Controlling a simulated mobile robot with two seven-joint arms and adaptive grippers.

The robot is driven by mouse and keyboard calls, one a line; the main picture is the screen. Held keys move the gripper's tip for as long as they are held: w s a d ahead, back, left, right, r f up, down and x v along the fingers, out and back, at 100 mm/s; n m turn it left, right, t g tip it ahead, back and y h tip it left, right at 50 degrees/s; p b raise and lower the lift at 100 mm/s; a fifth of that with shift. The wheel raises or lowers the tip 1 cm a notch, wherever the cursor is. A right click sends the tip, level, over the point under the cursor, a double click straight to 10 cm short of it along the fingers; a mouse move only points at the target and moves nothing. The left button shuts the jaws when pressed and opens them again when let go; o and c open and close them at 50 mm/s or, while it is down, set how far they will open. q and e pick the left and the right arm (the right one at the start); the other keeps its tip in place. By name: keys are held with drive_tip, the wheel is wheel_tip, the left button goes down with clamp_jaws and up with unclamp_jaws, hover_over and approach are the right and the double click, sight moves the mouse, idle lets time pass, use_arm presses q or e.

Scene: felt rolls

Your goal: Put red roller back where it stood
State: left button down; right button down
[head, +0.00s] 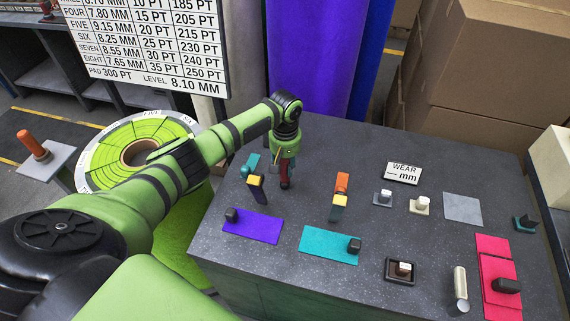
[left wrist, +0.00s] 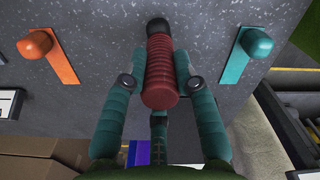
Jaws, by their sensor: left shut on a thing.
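The red roller (head: 285,177) is a ribbed dark-red cylinder with a black end. My left gripper (head: 281,170) is shut on it, over the back left part of the grey table. In the left wrist view the red roller (left wrist: 160,75) lies between the two teal fingers (left wrist: 159,88), one against each side. The gap between the roller and the tabletop cannot be told. In the head view the roller is small and partly covered by the fingers. My right gripper is not in view.
A teal piece (head: 250,163) and a yellow block (head: 257,181) stand close left of the gripper. An orange piece (head: 342,181) is to its right. Purple (head: 254,228) and teal (head: 326,248) felt lie in front. A bare grey square (head: 462,208) lies at right.

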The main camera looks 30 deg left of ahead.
use_arm(q)
drive_tip(key=shift+f, duration=0.2)
drive_tip(key=c, duration=0.9)
unclamp_jaws()
drive_tip(key=shift+r, duration=0.1)
wheel_tip(320, 180, up, 12)
drive_tip(key=shift+f, duration=0.1)
